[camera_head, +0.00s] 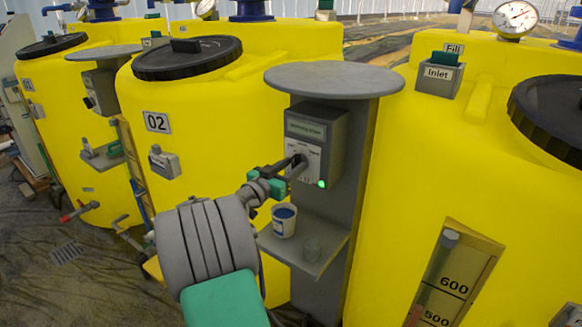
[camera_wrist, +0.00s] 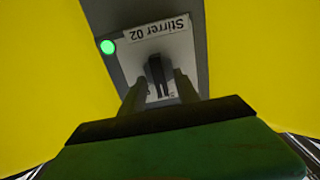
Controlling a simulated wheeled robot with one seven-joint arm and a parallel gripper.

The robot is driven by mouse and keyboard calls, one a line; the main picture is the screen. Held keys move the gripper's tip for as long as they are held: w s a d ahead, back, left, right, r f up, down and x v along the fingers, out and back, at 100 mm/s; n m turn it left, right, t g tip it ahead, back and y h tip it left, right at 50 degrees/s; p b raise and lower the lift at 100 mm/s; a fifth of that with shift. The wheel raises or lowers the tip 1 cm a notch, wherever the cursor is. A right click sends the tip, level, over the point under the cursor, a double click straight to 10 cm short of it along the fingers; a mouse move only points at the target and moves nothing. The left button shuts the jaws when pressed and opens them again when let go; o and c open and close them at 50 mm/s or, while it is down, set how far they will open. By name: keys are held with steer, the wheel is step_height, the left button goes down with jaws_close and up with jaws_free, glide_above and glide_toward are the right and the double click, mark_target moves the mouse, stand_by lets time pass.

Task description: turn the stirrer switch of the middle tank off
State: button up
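The stirrer switch box (camera_head: 316,137) is grey and sits on a grey post beside the middle tank (camera_head: 205,110), which is yellow and marked 02. In the wrist view its plate (camera_wrist: 165,45) reads "Stirrer 02", upside down. The dark switch knob (camera_wrist: 157,72) shows between my fingers. A green lamp (camera_head: 322,184) on the box is lit; it also shows in the wrist view (camera_wrist: 107,47). My gripper (camera_head: 296,164) is at the front of the box. Its fingers (camera_wrist: 158,88) stand apart on either side of the knob; contact is not visible.
A round grey cover (camera_head: 333,79) overhangs the box. Yellow tanks stand close on the left (camera_head: 62,120) and right (camera_head: 440,190).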

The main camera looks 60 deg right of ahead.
jaws_close()
steer(key=shift+n, duration=0.4)
stand_by(0.4)
steer(key=n, duration=0.3)
steer(key=shift+w+n+p, duration=0.15)
steer(key=shift+n+p, duration=0.15)
steer(key=shift+w+n+p, duration=0.1)
steer(key=shift+n+p, duration=0.7)
steer(key=shift+n, duration=1.5)
jaws_free()
steer(key=shift+f, duration=0.1)
